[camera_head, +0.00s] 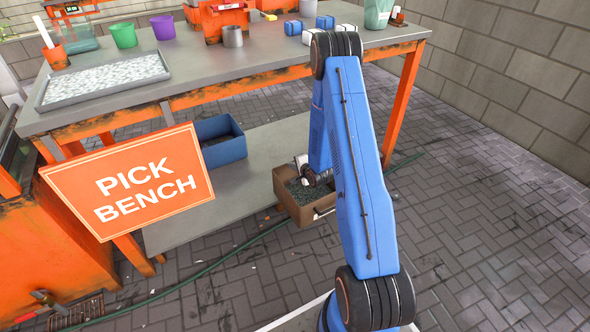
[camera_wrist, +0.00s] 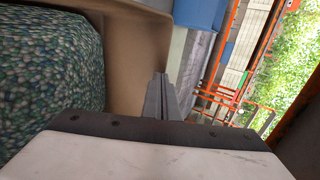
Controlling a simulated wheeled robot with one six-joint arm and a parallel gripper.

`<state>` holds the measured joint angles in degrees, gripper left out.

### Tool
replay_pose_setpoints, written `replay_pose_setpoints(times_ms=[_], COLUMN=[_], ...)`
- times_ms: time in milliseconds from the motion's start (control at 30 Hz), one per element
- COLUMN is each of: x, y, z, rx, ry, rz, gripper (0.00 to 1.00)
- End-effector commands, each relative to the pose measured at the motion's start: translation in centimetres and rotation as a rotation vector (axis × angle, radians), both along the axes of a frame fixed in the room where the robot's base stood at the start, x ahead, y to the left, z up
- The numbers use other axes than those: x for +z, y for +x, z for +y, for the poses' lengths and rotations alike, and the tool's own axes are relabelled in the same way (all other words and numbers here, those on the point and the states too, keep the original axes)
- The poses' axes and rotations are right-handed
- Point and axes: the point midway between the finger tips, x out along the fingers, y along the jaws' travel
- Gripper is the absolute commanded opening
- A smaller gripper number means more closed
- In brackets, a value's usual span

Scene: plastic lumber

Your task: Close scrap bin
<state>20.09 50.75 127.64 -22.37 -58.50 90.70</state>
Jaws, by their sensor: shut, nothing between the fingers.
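The scrap bin is most likely the brown open-topped bin (camera_head: 298,212) at the right end of the bench's lower shelf. It sticks out past the shelf's front edge. It holds grey-green pellets, and a pale handle shows on its front, partly behind my arm. In the wrist view its tan wall (camera_wrist: 137,60) stands beside the pellets at left. My gripper (camera_wrist: 163,95) is shut and empty, its fingers by the tan wall. In the head view my gripper (camera_head: 316,177) is over the bin, partly hidden by my arm; I cannot tell whether it touches the bin.
A blue bin (camera_head: 222,150) sits further left on the lower shelf (camera_head: 250,165). The orange-framed bench (camera_head: 200,90) carries a tray, cups and blue-and-white blocks above. A "PICK BENCH" sign (camera_head: 130,182) stands at front left. A green hose (camera_head: 205,272) crosses the paving. The right floor is clear.

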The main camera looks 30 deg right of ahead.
Motion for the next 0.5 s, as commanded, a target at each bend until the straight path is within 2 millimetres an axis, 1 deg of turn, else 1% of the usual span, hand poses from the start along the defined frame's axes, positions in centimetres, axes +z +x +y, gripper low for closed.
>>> replay_pose_setpoints(times_ms=[367, 500], x=[0.01, 0.04], y=[0.17, 0.85], z=[0.03, 0.09], rx=[0.0, 0.001], ry=[0.0, 0.0], rz=[0.0, -0.001], gripper=[0.0, 0.0])
